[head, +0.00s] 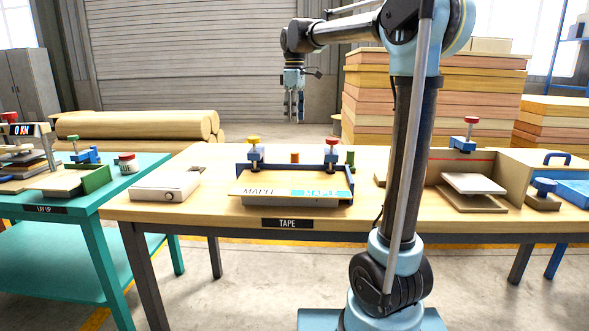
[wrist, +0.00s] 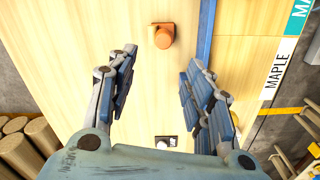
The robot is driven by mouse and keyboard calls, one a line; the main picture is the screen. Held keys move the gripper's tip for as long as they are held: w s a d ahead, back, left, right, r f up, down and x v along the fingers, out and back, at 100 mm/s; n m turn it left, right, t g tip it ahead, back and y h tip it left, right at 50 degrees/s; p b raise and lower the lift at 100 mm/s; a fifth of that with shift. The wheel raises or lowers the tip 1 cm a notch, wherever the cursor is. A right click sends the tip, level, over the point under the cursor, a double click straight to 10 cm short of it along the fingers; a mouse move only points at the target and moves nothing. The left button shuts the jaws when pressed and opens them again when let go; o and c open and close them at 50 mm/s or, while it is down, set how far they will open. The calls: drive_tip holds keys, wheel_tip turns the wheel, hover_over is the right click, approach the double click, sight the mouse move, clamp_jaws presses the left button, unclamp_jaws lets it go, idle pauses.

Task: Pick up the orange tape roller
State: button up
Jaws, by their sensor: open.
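The orange tape roller (head: 295,157) stands on the wooden tape table behind a blue bar, between two clamps. In the wrist view the orange roller (wrist: 163,36) shows near the top centre, just beyond the fingertips and roughly in line with the gap between them. My gripper (head: 294,112) hangs pointing down, well above the table at the back. In the wrist view my gripper (wrist: 161,60) has its two fingers spread wide, with nothing between them. The roller is apart from both fingers.
The blue bar (wrist: 206,30) runs right of the roller in the wrist view. Red-topped (head: 331,147) and yellow-topped (head: 254,142) clamps flank the roller. A green cylinder (head: 350,158) stands further right. A board marked MAPLE (head: 262,190) lies in front. A white box (head: 166,186) sits left.

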approach(294, 160)
drive_tip(key=f, duration=0.1)
drive_tip(key=w+f, duration=0.1)
drive_tip(key=f, duration=0.1)
drive_tip(key=w+f, duration=0.1)
drive_tip(key=f, duration=0.1)
drive_tip(key=shift+d+f, duration=0.1)
drive_tip(key=shift+f, duration=0.05)
drive_tip(key=shift+s+f, duration=0.15)
drive_tip(key=shift+f, duration=2.55)
drive_tip(key=shift+c, duration=0.5)
drive_tip(key=c, duration=1.1)
